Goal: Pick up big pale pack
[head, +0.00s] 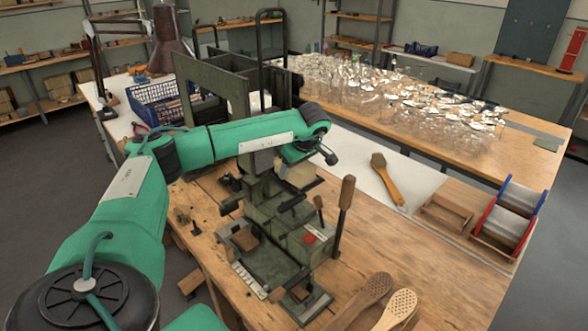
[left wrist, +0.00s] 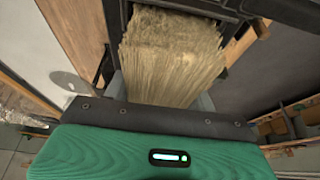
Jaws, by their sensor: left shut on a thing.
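The big pale pack (left wrist: 172,60) is a thick bundle of straw-coloured bristles. In the left wrist view it fills the space between the fingers of my left gripper (left wrist: 163,95). My left gripper is shut on it. In the head view my left gripper (head: 296,160) is over the back of the green tufting machine (head: 270,225), and a pale part of the pack (head: 302,175) shows just below it. Dark machine parts lie close around the pack in the wrist view. I cannot tell whether the pack touches them. My right gripper is out of view.
A lever with a wooden handle (head: 345,195) stands right of the machine. Wooden brush bodies (head: 398,308) lie at the front of the bench. Red and blue racks (head: 508,222) stand at the right. Glassware crowds the far table (head: 540,150).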

